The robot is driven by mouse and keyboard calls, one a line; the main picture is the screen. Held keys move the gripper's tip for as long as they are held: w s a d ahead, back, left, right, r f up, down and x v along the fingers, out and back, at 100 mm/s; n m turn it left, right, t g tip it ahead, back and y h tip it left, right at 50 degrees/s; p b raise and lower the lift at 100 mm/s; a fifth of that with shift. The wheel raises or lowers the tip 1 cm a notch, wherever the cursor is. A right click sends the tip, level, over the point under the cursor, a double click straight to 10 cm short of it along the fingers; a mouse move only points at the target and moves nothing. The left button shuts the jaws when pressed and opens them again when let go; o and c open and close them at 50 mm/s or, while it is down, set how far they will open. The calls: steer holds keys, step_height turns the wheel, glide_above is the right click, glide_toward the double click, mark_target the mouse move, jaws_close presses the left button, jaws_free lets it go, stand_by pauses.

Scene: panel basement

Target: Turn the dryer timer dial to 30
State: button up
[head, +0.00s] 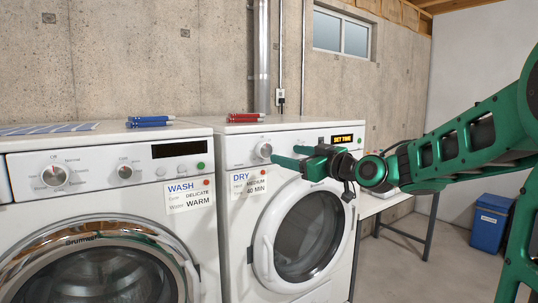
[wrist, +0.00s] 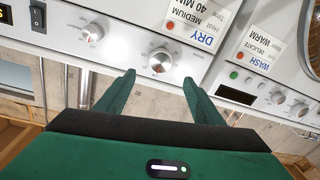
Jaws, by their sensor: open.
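The dryer (head: 235,215) is the white machine on the right, and its display (head: 343,139) reads SET TIME. A round silver dial (head: 263,150) sits at the left of its panel; the same dial (wrist: 160,60) shows in the wrist view. A second dryer dial (wrist: 92,32) shows beside it there. My gripper (head: 283,155) is open and empty in front of the panel. In the wrist view its fingertips (wrist: 159,79) point toward the silver dial, one on each side, apparently short of it.
A card (head: 249,182) on the dryer reads DRY, MEDIUM, 40 MIN. The washer (head: 110,225) stands at left with its own dials and WASH card (head: 187,194). Red (head: 245,117) and blue (head: 150,122) items lie on the machine tops. A blue bin (head: 490,222) stands at right.

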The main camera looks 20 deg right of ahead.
mark_target(267, 149)
steer(key=x, duration=0.9)
steer(key=c, duration=1)
